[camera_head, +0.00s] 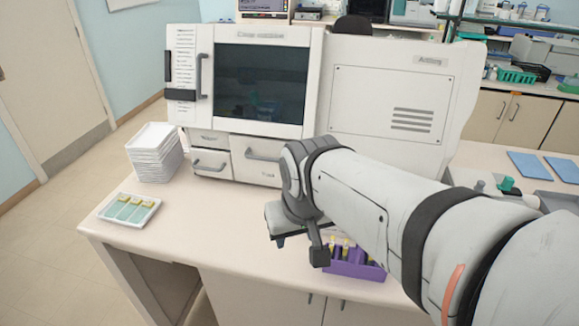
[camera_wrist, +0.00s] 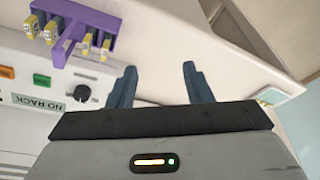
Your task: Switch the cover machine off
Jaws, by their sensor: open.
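The cover machine (camera_head: 262,85) is a white box at the back of the counter, with a dark window, a handle on its left and drawers below. In the wrist view, a white panel (camera_wrist: 50,62) has an orange button (camera_wrist: 7,72), a green button (camera_wrist: 41,80), a black knob (camera_wrist: 82,93) and a label reading NO RACK. I cannot tell whether this panel belongs to the cover machine. My gripper (camera_wrist: 159,84) is open and empty, its two fingers apart beside the knob. In the head view my arm partly hides the area around it.
A purple rack (camera_head: 352,266) with yellow-topped items stands by the front edge, and shows in the wrist view (camera_wrist: 70,22). A stack of white trays (camera_head: 155,152) and a slide tray (camera_head: 129,210) are on the left. The counter between them and my gripper is clear.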

